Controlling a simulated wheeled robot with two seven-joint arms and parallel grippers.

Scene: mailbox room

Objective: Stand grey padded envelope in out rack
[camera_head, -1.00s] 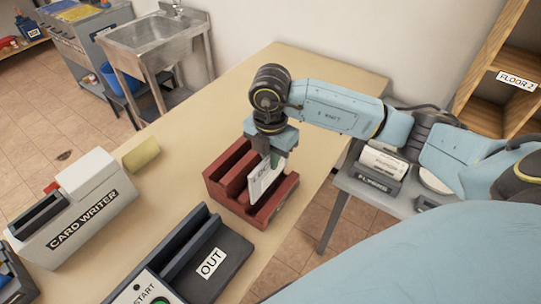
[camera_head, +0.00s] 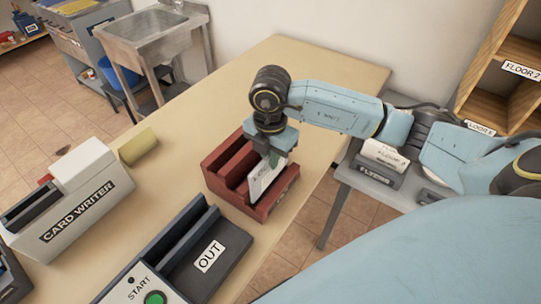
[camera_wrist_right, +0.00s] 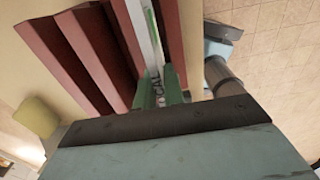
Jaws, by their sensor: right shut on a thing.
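I do not see a grey padded envelope in either view. The dark grey tray labelled OUT (camera_head: 226,248), with an upright divider, stands on the table in front. My right gripper (camera_head: 275,157) points down over the red slotted rack (camera_head: 216,168). In the right wrist view, the green fingers of my right gripper (camera_wrist_right: 158,90) close on both sides of the card's thin edge (camera_wrist_right: 152,45). My left gripper is not in view.
The green START button (camera_head: 155,298) is beside the OUT tray. A side table with a labelled holder (camera_head: 374,172) stands right, by wooden shelves (camera_head: 520,50). The table's far part is clear.

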